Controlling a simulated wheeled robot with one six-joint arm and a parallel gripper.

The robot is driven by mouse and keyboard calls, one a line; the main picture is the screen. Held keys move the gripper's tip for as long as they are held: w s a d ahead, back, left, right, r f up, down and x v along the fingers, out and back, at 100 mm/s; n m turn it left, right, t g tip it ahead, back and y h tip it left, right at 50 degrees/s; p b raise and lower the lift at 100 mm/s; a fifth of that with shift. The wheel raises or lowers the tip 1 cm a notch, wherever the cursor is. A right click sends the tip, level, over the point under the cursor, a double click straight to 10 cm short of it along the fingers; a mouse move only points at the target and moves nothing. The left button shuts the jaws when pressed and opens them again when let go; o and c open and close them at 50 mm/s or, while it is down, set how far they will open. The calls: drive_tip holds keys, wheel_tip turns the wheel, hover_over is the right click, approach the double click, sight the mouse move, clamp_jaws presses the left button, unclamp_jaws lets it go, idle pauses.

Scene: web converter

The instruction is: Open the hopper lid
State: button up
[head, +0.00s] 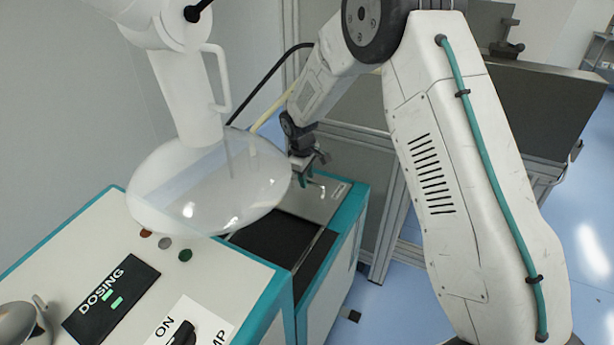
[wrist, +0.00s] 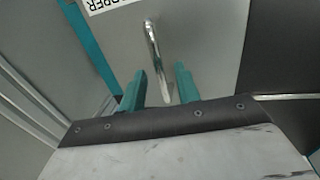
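The hopper lid (head: 328,209) is a flat grey panel on the teal-edged cabinet in the head view. It looks shut. It fills the middle of the wrist view (wrist: 215,50), with a partly cut-off label at the top. A curved metal handle (wrist: 153,50) stands on the lid; it also shows small in the head view (head: 319,186). My gripper (wrist: 160,75) is open, its two teal fingers apart. The handle's near end appears between the fingers, with a gap on each side. In the head view my gripper (head: 308,178) is just above the lid, beside the handle.
A black surface (head: 275,245) adjoins the lid. A dosing panel (head: 112,298) with buttons and a knob is at the lower left. A large transparent vessel (head: 208,182) hangs above it. Metal framing and a dark cabinet (head: 530,110) stand behind my arm.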

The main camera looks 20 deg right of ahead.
sight(300, 201)
clamp_jaws()
drive_tip(key=shift+s+a, duration=1.55)
unclamp_jaws()
drive_tip(key=shift+r, duration=0.1)
